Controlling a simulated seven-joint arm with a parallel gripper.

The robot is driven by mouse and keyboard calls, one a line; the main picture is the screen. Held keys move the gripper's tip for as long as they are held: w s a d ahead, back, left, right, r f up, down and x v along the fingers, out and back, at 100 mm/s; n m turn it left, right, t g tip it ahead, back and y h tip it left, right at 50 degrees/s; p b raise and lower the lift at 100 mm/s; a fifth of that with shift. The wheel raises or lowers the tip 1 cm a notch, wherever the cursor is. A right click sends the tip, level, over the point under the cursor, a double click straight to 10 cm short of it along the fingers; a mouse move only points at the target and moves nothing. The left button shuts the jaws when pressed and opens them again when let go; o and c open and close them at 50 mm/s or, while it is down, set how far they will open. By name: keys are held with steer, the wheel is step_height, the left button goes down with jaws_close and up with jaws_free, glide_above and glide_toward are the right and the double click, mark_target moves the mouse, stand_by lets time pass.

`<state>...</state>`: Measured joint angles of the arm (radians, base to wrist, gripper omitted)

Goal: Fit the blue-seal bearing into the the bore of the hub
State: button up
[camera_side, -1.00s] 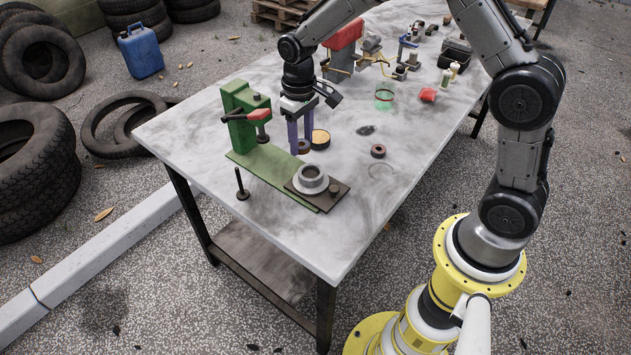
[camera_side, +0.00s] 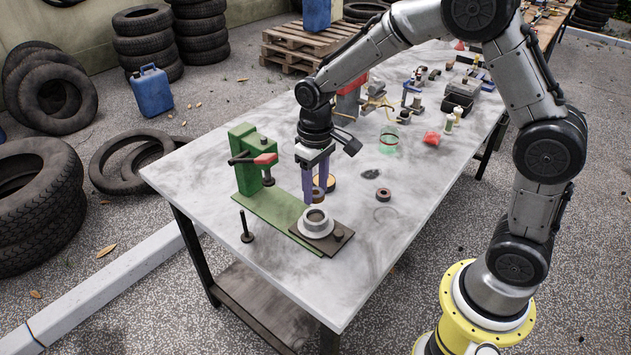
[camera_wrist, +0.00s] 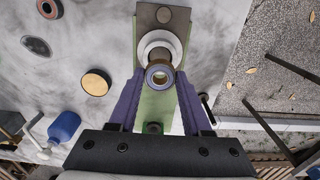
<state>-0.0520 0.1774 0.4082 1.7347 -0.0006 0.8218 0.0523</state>
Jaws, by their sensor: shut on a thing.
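The ring-shaped bearing (camera_side: 318,194) is held between the purple fingers of my gripper (camera_side: 321,192). In the wrist view the bearing (camera_wrist: 160,86) shows a bluish face and a brownish band, between the fingertips of my gripper (camera_wrist: 160,78). The pale grey hub (camera_side: 316,230) stands on a dark plate (camera_side: 340,243) at the near end of the green base. The bearing is above the hub and apart from it, slightly to the back in the side view. In the wrist view the bearing partly covers the hub (camera_wrist: 145,42), so its bore is partly hidden.
A green press (camera_side: 246,160) with a red-ended lever stands left of my gripper. A tin with a yellowish top (camera_wrist: 95,83) is close by. Another dark ring (camera_side: 383,194) lies right. A black upright pin (camera_side: 245,232) stands front left. The table's front right is clear.

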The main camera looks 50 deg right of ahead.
mark_target(316, 192)
steer(key=shift+f, duration=2.1)
steer(key=shift+f, duration=0.6)
stand_by(0.5)
steer(key=shift+r, duration=0.3)
steer(key=shift+f, duration=0.5)
stand_by(1.3)
steer(key=shift+r, duration=0.1)
steer(key=shift+r, duration=0.35)
steer(key=shift+f, duration=0.4)
stand_by(1.5)
steer(key=shift+r, duration=0.2)
